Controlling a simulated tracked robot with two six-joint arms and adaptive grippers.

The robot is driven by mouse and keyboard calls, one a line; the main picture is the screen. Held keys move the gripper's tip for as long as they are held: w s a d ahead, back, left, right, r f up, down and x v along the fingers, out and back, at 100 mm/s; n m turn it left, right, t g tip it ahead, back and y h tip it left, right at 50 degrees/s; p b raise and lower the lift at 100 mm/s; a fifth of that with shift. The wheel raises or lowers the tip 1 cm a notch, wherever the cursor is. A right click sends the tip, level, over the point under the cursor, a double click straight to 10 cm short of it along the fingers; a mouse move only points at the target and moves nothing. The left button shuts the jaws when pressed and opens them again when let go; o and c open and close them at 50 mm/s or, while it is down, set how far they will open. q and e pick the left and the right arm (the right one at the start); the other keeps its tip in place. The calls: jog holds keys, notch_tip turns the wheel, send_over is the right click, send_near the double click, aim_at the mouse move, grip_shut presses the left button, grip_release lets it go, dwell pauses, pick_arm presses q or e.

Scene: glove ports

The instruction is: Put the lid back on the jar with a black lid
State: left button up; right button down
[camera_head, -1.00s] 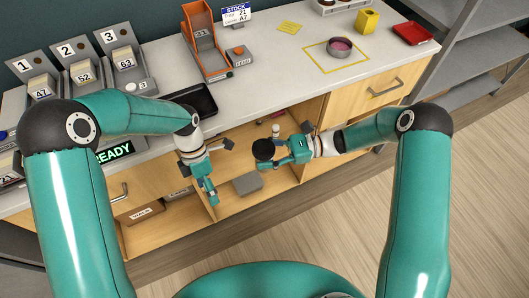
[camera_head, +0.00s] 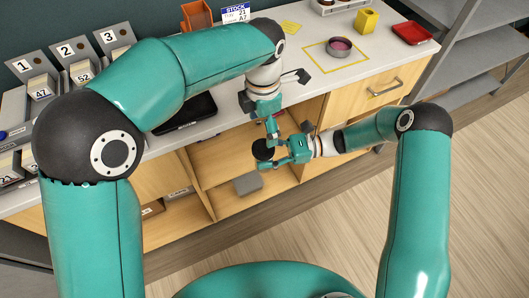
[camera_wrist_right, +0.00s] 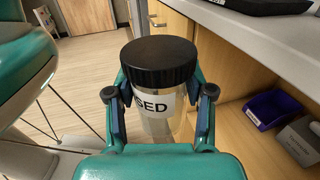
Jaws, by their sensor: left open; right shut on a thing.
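A clear jar (camera_wrist_right: 160,125) with a white label, partly reading "SED", is upright in my right gripper (camera_wrist_right: 159,95), which is shut on its body. A black lid (camera_wrist_right: 158,62) sits on the jar's top; I cannot tell how tightly. In the head view the lid (camera_head: 262,149) shows as a black disc, with my right gripper (camera_head: 280,156) beside it. The jar body is mostly hidden there. My left gripper (camera_head: 272,130) is open and points down just above and beside the lid. I cannot tell whether it touches it.
The open cabinet below the worktop holds a grey box (camera_head: 248,183); a purple bin (camera_wrist_right: 274,108) shows in the wrist view. A round dish (camera_head: 340,46) stands inside a yellow outline on the worktop. A red tray (camera_head: 411,33) and a black tray (camera_head: 190,112) lie there too.

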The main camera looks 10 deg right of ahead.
aim_at(263, 147)
pick_arm(q)
jog(key=shift+f, duration=0.1)
jog(key=shift+f, duration=3.95)
